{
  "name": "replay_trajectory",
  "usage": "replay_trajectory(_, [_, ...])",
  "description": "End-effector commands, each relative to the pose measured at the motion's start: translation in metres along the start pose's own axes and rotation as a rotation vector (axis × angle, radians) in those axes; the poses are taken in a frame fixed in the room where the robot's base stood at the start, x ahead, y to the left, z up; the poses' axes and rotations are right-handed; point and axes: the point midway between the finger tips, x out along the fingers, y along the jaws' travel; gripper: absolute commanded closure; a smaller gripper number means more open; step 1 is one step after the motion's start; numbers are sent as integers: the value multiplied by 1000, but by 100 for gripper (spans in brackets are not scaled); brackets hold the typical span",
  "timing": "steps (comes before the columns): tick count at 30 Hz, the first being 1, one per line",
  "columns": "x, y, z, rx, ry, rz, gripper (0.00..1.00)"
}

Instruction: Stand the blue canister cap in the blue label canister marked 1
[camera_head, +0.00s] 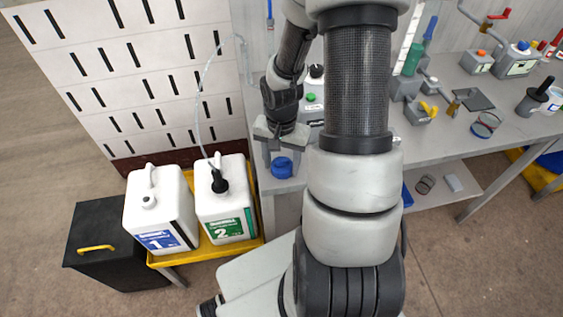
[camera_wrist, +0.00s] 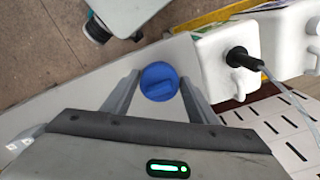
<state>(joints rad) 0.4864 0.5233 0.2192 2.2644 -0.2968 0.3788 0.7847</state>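The blue cap (camera_head: 281,167) rests on the near left end of the grey bench. In the wrist view the cap (camera_wrist: 158,81) shows round with a raised grip bar. My gripper (camera_head: 281,160) points down over it, and its open fingers (camera_wrist: 160,88) stand on either side of the cap with small gaps; whether either touches it is hard to tell. The canister marked 1 (camera_head: 157,212) is white with a blue label and stands at the left. Its top opening (camera_head: 149,202) shows uncapped beside the handle.
The canister marked 2 (camera_head: 225,205), with green label, black cap and clear tube, stands beside canister 1 on a yellow tray (camera_head: 210,249). A black box (camera_head: 100,240) is at far left. A slotted white panel (camera_head: 130,80) rises behind. Tools and bottles crowd the right bench.

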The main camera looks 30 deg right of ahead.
Motion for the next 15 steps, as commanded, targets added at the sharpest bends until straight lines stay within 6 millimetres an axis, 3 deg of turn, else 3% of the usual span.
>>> replay_trajectory(1, [0,0,0,0,0,0,56])
replay_trajectory(4, [0,0,0,0,0,0,73])
replay_trajectory(7, [0,0,0,0,0,0,74])
replay_trajectory(8, [0,0,0,0,0,0,54])
replay_trajectory(12, [0,0,0,0,0,0,78])
replay_trajectory(15, [-1,0,0,0,0,0,78])
